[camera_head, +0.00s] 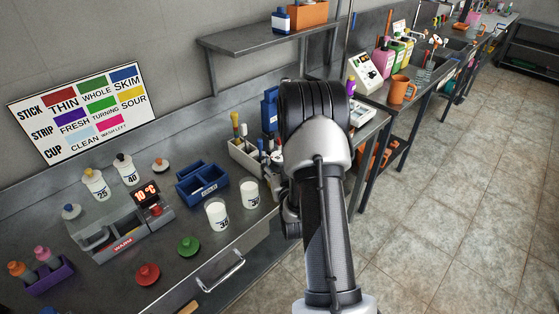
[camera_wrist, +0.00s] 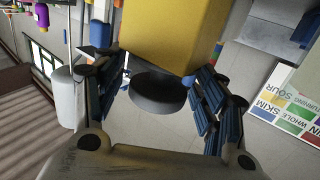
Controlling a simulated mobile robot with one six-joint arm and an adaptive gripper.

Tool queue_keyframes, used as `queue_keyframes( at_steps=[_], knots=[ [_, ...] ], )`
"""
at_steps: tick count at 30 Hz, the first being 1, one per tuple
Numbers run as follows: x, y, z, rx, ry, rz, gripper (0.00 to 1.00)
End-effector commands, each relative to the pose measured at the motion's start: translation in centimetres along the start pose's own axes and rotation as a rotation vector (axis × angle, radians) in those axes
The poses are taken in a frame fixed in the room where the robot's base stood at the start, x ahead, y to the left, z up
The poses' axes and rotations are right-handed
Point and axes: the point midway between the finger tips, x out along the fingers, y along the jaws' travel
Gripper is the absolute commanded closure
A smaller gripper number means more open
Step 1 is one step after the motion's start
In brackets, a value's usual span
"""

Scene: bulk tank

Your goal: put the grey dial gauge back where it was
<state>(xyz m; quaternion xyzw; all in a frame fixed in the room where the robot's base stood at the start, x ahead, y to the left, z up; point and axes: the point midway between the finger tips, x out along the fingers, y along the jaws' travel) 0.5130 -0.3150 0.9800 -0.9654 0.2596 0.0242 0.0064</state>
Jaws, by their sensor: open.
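My gripper (camera_wrist: 160,85) shows in the wrist view with its two dark ribbed fingers spread wide apart. A dark grey round disc (camera_wrist: 158,95) lies between them, in front of a yellow block (camera_wrist: 172,35). The disc may be the grey dial gauge or a part of the yellow block; I cannot tell which, nor whether a finger touches it. In the head view my arm covers the middle of the picture and hides my gripper. I cannot make out a grey dial gauge there.
The steel bench holds a warmer (camera_head: 122,235) with a red display, a blue caddy (camera_head: 202,181), white cups (camera_head: 217,214), and red (camera_head: 147,274) and green (camera_head: 188,246) lids. A colour chart (camera_head: 84,112) leans behind. A shelf (camera_head: 265,43) hangs above. The tiled floor at right is clear.

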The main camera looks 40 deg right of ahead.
Motion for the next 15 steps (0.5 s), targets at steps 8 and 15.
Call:
queue_keyframes(
  at_steps=[8, 15],
  knots=[
    [0.0, 0.0, -0.2, 0.0, 0.0, 0.0, 0.34],
    [-3.0, 0.0, -0.3, 0.0, -0.005, 0.001, 0.34]
  ],
)
